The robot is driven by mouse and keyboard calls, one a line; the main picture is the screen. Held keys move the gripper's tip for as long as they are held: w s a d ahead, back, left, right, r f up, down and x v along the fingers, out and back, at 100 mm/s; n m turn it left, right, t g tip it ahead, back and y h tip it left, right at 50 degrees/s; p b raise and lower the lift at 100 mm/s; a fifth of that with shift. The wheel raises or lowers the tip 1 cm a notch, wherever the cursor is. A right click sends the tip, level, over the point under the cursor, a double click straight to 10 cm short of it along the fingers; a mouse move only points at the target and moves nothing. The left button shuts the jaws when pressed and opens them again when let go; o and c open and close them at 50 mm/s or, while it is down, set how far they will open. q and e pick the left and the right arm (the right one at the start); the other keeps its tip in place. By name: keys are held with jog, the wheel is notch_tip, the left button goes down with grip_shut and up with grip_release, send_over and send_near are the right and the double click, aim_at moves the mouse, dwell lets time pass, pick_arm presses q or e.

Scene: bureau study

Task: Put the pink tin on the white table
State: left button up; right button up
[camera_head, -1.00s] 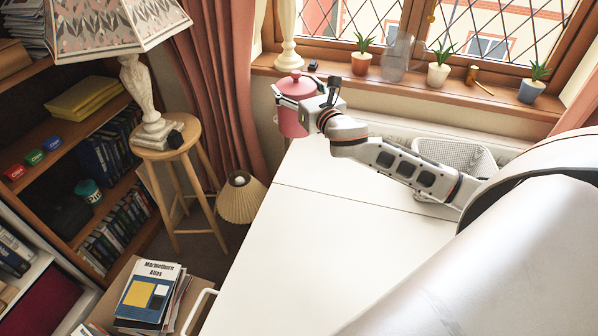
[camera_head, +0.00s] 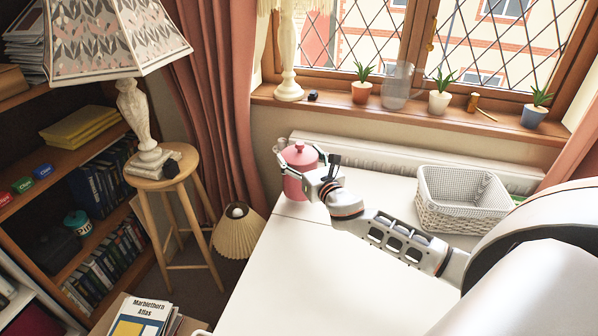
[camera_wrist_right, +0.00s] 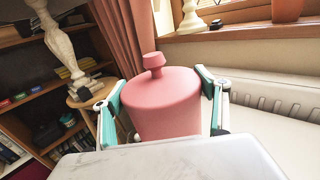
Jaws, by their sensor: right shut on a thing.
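The pink tin (camera_head: 299,172) is upright at the far left corner of the white table (camera_head: 330,265), with its knobbed lid on top. My right gripper (camera_head: 297,165) is shut on it, with a finger on either side. In the right wrist view the tin (camera_wrist_right: 163,103) fills the space between the teal-padded fingers of my right gripper (camera_wrist_right: 163,105). I cannot tell whether the tin's base touches the table top. My left gripper is not in view.
A white wicker basket (camera_head: 462,200) stands on the table's right side. A wooden stool (camera_head: 163,178) with a lamp stands left. The table's middle and front are clear.

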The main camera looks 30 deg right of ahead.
notch_tip(320, 180, down, 4)
jog(key=shift+f+b, duration=0.15)
jog(key=shift+b, duration=0.8)
jog(key=o, duration=2)
jog(key=shift+c, duration=0.2)
jog(key=s+a, duration=0.1)
jog(key=s, duration=0.6)
jog(key=shift+s+p, duration=0.25)
jog(key=shift+p, duration=0.1)
